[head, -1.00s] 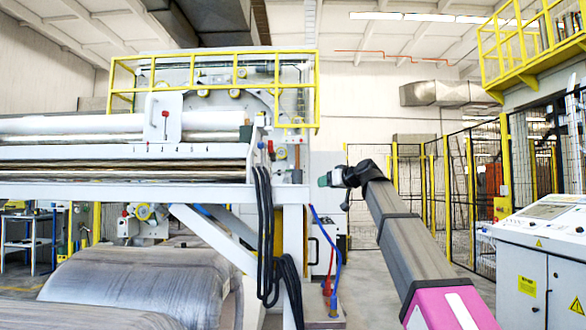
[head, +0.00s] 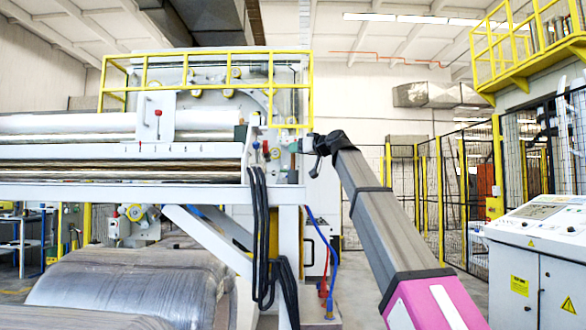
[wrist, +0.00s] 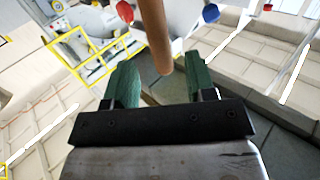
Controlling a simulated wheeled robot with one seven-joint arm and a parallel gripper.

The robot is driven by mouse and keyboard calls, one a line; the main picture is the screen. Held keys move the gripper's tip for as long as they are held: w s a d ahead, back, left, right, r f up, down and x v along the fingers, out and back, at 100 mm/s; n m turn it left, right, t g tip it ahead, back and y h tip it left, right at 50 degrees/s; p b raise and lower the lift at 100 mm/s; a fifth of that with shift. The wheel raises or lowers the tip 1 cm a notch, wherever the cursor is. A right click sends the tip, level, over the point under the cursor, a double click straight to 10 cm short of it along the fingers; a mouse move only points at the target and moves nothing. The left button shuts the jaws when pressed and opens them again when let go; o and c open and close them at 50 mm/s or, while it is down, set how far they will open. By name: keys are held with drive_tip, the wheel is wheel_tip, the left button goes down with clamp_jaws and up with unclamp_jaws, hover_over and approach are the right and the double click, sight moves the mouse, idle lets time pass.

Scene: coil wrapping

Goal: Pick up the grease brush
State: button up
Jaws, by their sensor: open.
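A brown, round, rod-like handle (wrist: 155,34), which looks like the grease brush's, enters from the top of the wrist view. Its near end lies between the fingertips in the picture, with space on both sides. Its far end is cut off, and I see no bristles. My gripper (wrist: 158,74) is open, with its two green fingers apart and not closed on the handle. In the head view my gripper (head: 294,145) is small, beside the right end of the machine. I cannot make out the brush there.
The white machine frame (head: 292,193) stands left of my gripper, with black cables (head: 262,240) hanging from it. Red (wrist: 125,11) and blue (wrist: 210,13) knobs lie near the handle in the wrist view. A control console (head: 540,240) stands at the right. The floor between is open.

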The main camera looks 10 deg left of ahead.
drive_tip(key=x, duration=0.5)
drive_tip(key=shift+s, duration=0.15)
clamp_jaws()
